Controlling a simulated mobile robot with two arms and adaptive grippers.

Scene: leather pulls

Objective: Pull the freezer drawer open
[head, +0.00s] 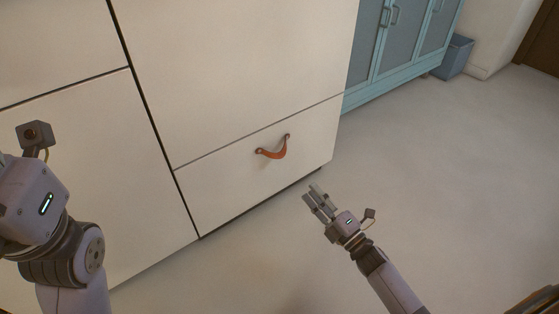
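The freezer drawer (235,188) is the low cream front panel in the head view, below a thin horizontal seam. It looks shut, flush with the panel above. A curved orange-brown leather pull (275,153) is fixed to it by two ends and sags between them. My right gripper (311,194) is to the right of and below the pull in the picture, apart from it. Its fingers look spread, with nothing between them. My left arm's wrist (38,205) shows at the left edge; its fingers are outside the frame.
A tall cream panel (235,70) is above the drawer, with more cream panels (90,180) to the left. A teal cabinet (400,45) and a blue-grey bin (454,57) stand at the back right. The pale floor (440,170) is clear at right.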

